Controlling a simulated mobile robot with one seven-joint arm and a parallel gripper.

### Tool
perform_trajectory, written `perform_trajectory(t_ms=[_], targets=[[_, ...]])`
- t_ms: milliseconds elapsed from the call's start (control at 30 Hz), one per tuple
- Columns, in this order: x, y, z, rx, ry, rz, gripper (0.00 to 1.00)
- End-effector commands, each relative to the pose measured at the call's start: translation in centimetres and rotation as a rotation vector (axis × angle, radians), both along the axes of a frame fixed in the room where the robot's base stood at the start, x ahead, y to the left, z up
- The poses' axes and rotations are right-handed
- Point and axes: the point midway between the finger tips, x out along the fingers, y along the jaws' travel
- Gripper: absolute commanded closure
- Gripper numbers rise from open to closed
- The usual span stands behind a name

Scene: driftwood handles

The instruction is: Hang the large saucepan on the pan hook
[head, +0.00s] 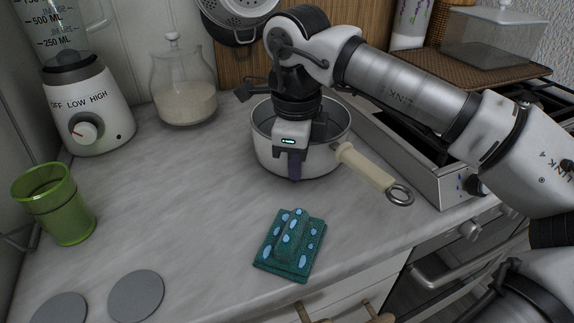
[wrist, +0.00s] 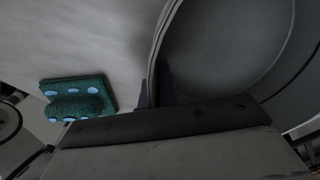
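The large saucepan (head: 265,151) is a pale metal pan on the counter, near the stove's left side. Its cream handle (head: 365,168) ends in a metal ring and points to the lower right. My gripper (head: 294,164) points down at the pan's near wall, with one dark finger showing outside it. In the wrist view the pan's wall (wrist: 170,35) runs between the two close-set fingers of my gripper (wrist: 156,92), which look shut on it. The pan appears upright. I cannot make out a free pan hook; my arm hides part of the back wall.
A teal spotted block (head: 291,244) lies in front of the pan. A green glass (head: 55,205), a blender (head: 88,105) and a glass jar (head: 184,85) stand left. A perforated metal vessel (head: 240,14) hangs at the back. The stove (head: 428,170) borders the right.

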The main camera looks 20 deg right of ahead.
Motion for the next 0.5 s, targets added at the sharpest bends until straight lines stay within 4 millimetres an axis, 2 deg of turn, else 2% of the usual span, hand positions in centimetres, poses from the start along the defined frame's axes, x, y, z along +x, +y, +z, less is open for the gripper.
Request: perform_trajectory(t_ms=[400, 500], targets=[[0.03, 0.01, -0.41, 0.000, -0.002, 0.000, 1.00], [0.00, 0.02, -0.37, 0.000, 0.000, 0.001, 0.87]])
